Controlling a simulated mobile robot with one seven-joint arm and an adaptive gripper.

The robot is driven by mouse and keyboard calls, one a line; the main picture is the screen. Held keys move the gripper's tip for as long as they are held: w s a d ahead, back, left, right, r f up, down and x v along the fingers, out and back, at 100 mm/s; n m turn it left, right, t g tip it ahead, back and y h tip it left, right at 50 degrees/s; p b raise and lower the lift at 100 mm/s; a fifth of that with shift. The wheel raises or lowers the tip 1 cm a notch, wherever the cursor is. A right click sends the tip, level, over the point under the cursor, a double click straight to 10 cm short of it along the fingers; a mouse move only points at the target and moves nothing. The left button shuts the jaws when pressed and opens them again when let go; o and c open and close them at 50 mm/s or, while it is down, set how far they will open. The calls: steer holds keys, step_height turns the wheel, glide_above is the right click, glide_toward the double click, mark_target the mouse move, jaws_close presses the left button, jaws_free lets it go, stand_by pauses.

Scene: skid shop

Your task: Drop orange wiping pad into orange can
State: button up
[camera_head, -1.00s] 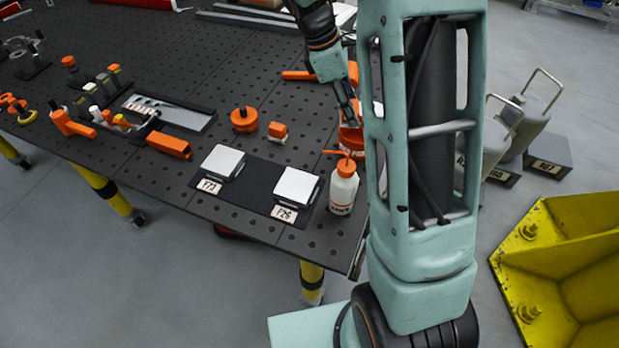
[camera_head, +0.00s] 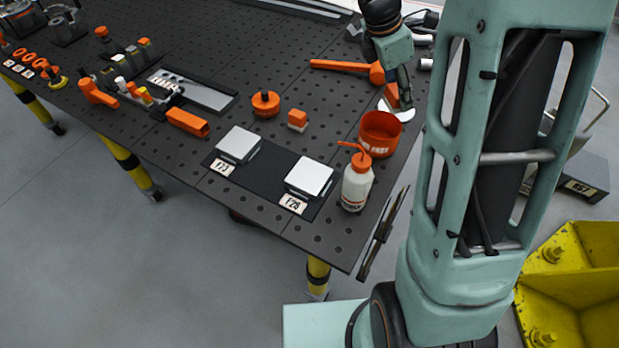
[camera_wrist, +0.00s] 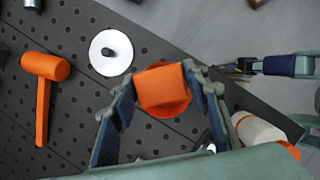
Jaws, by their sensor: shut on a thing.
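The orange wiping pad (camera_wrist: 160,86) is a block held between the two fingers of my gripper (camera_wrist: 162,92) in the wrist view. In the head view my gripper (camera_head: 399,98) is just behind the can's rim, with the pad (camera_head: 390,95) partly hidden by the fingers. The orange can (camera_head: 380,136) stands open and upright near the table's right edge. In the wrist view the can (camera_wrist: 176,107) lies below the pad, which hides most of it. The pad appears above the can, but the exact gap cannot be told.
A white squeeze bottle (camera_head: 356,187) with an orange spout stands in front of the can. An orange mallet (camera_head: 350,67) and a white disc (camera_wrist: 110,52) with a dark knob lie close by. Two pale square plates (camera_head: 309,178) sit on a dark mat at the front edge.

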steer(key=shift+f+b, duration=1)
steer(key=shift+f, duration=0.55)
steer(key=o, duration=1.3)
steer(key=shift+r, duration=0.2)
steer(key=v, duration=1.1)
steer(key=shift+a+r, duration=0.2)
steer(key=shift+r, duration=0.15)
steer(key=shift+s, duration=0.1)
